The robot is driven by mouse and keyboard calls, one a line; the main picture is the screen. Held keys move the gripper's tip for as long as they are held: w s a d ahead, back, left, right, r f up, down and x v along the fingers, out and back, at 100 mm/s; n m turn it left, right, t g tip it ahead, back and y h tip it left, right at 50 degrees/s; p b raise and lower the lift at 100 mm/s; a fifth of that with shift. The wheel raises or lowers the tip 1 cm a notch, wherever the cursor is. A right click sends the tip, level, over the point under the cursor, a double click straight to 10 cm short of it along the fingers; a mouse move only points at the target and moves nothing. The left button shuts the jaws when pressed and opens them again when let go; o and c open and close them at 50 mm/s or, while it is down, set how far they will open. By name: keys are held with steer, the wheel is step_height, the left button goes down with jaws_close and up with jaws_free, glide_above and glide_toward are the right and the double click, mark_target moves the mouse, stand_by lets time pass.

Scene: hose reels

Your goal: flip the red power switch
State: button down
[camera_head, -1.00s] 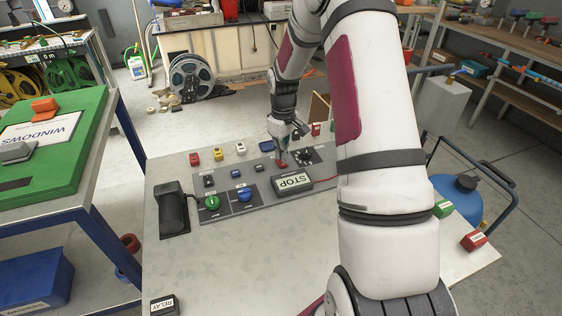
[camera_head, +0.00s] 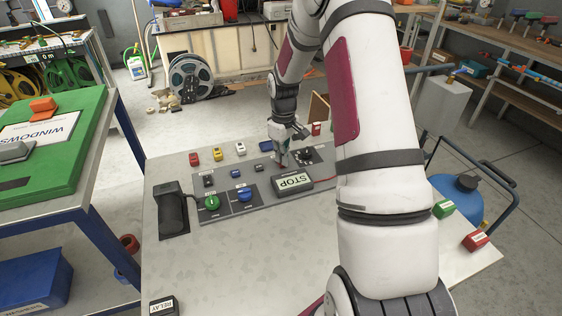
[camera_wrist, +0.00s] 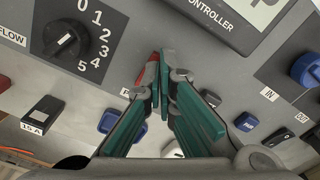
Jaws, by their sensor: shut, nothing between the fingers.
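The red power switch (camera_wrist: 147,73) shows in the wrist view as a narrow red piece on the grey panel, at the left side of my fingertips. Most of it is hidden behind the fingers, and a label beside it is partly covered. My gripper (camera_wrist: 164,66) is shut and empty, its green-padded fingers pointing at the panel. The fingertips are at or very close to the switch; I cannot tell whether they touch. In the head view my gripper (camera_head: 281,162) is over the panel, behind the STOP display, and the switch is hardly visible there.
A black dial (camera_wrist: 62,40) numbered 0 to 5 is left of my fingers. The controller display (camera_head: 292,181) reads STOP. Green (camera_head: 212,202) and blue (camera_head: 245,194) knobs and a black handset-like block (camera_head: 171,209) stand to the left. The front of the table (camera_head: 235,265) is mostly clear.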

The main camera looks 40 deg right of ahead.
steer(key=shift+f, duration=0.45)
stand_by(0.3)
steer(key=shift+r+p, duration=1.35)
steer(key=shift+r, duration=2.2)
